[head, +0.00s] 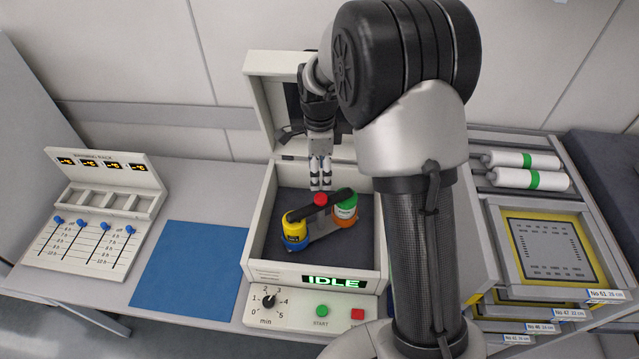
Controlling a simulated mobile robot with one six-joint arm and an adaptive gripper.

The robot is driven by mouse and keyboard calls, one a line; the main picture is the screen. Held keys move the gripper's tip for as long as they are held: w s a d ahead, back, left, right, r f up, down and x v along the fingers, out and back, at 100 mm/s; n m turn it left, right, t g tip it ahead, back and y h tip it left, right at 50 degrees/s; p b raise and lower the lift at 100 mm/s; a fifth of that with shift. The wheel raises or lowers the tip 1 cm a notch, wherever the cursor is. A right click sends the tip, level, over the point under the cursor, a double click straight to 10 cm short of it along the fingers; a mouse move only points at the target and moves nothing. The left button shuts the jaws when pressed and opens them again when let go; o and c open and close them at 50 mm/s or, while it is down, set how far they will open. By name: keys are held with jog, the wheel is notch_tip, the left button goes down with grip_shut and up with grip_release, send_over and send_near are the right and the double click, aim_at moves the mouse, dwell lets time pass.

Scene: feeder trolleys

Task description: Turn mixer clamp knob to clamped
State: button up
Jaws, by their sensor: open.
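The mixer (255,225) stands on the bench with its lid up. Inside it, a small red clamp knob (320,199) sits at the middle of a dark clamp bar (303,212). The bar lies slantwise over a jar with a yellow upper part and blue base (295,229) and a jar with a green-and-white upper part and orange base (346,209). My gripper (320,186) points down, open and empty, with its fingertips just above or at the knob. I cannot tell whether they touch it, or which way the knob is turned.
The mixer's display (334,282) reads IDLE, above a timer dial (269,299), a green START button (321,310) and a red button (357,314). The raised lid (262,64) stands behind my gripper. A blue mat (187,268) lies clear at left, beside a slider rack (90,235).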

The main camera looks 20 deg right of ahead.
jog(key=shift+r, duration=1.35)
jog(key=s+a+r+n+t+b, duration=0.2)
jog(key=s+r+n+b, duration=0.1)
jog(key=s+r+n, duration=1)
jog(key=s+f+n+t+b, duration=0.2)
jog(key=s+n, duration=0.5)
jog(key=s, duration=0.9)
jog(key=shift+s+a+f+t, duration=0.2)
jog(key=shift+f+t, duration=0.1)
jog(key=shift+f, duration=0.2)
jog(key=shift+w, duration=0.1)
jog(key=shift+c, duration=0.6)
